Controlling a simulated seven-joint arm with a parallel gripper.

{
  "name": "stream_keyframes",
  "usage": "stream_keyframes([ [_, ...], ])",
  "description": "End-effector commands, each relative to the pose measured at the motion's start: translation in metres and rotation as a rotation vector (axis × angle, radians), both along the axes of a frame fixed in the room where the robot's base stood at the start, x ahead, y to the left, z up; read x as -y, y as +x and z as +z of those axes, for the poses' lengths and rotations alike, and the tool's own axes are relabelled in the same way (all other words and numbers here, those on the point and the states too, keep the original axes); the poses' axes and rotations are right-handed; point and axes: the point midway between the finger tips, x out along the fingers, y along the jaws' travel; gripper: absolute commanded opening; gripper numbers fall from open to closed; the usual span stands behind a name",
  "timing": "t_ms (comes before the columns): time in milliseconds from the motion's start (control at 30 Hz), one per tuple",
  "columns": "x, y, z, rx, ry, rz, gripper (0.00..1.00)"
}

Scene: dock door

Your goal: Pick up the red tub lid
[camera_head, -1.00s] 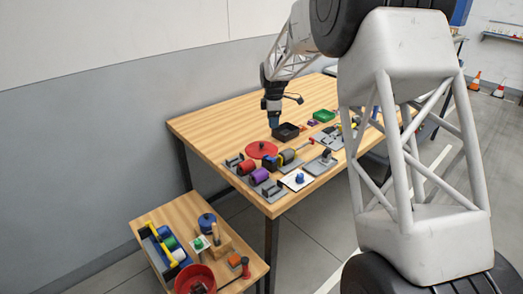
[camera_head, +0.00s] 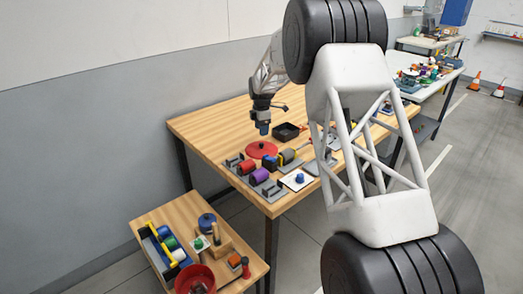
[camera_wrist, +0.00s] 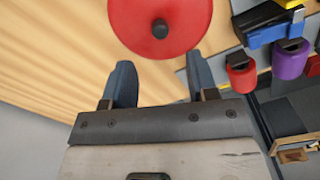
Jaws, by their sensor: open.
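The red tub lid (camera_head: 262,149) lies flat on the wooden table (camera_head: 205,125), left of the row of tools. In the wrist view the lid (camera_wrist: 140,28) is a red disc with a dark round knob (camera_wrist: 160,28) at its middle, cut off by the top edge. My gripper (camera_head: 263,130) is above the table, just over and behind the lid in the head view. In the wrist view my gripper (camera_wrist: 160,75) has its two blue-grey fingers apart, with nothing between them. The lid is beyond the fingertips and is not held.
A black open box (camera_head: 286,132) stands behind the lid. Red and purple rolls (camera_head: 261,175) on grey holders are close in front. A blue and black tool (camera_wrist: 275,25) is right of the lid. A lower side table (camera_head: 150,215) holds a red bowl (camera_head: 195,279) and other items.

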Motion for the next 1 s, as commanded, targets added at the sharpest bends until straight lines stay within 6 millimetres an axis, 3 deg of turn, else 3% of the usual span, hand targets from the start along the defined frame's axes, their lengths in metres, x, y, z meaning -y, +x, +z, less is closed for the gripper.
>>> stream_keyframes([
  [300, 0.0, 0.0, -0.022, 0.0, 0.0, -0.001, 0.53],
  [767, 0.0, 0.0, -0.029, -0.001, 0.0, -0.001, 0.53],
  [1000, 0.0, -0.001, -0.054, -0.003, -0.001, -0.001, 0.53],
])
